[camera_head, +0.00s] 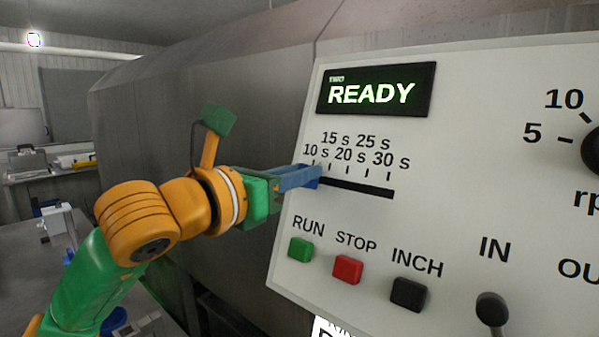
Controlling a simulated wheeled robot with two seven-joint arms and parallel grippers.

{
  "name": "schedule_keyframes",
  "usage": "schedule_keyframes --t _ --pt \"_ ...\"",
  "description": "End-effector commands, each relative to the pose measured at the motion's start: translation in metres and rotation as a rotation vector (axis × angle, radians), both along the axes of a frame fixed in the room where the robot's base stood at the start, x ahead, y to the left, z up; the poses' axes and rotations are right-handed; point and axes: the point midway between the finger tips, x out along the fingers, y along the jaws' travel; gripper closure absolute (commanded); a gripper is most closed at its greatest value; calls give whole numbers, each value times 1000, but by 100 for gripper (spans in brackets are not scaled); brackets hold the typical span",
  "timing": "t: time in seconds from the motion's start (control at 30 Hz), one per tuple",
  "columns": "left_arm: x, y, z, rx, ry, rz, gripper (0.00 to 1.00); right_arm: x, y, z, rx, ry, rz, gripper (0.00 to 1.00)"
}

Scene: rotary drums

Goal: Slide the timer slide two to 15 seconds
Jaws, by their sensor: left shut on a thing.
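The timer slide's black slot (358,188) runs across the pale control panel, under a scale marked 10 s, 15 s, 20 s, 25 s and 30 s. My left gripper (314,176) reaches in from the left, at the slot's left end near the 10 s mark. Its blue fingers are shut on the slide's knob, which they hide. The exact knob position against the ticks cannot be seen. My right gripper is not in view.
Below the slot are a green RUN button (301,249), a red STOP button (348,269) and a black INCH button (409,293). A lever (491,308) stands under IN. A READY display (376,91) sits above the scale. An rpm dial (591,150) is at the right edge.

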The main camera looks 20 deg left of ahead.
Motion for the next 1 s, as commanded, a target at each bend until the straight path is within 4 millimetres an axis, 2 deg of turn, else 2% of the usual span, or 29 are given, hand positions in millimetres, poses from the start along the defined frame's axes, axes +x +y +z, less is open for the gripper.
schedule_keyframes --t 0.47,0.67,0.9,0.93,1.0 --pt "0 0 2 -2 -6 0 100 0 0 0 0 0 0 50" --pt "-3 -8 -2 -2 -8 -3 100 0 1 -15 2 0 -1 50" --pt "-4 -8 2 -1 -7 0 100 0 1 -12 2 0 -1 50" --pt "-4 -8 2 -1 -7 0 78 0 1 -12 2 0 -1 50" --pt "-4 -8 2 -1 -6 0 59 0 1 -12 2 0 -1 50"
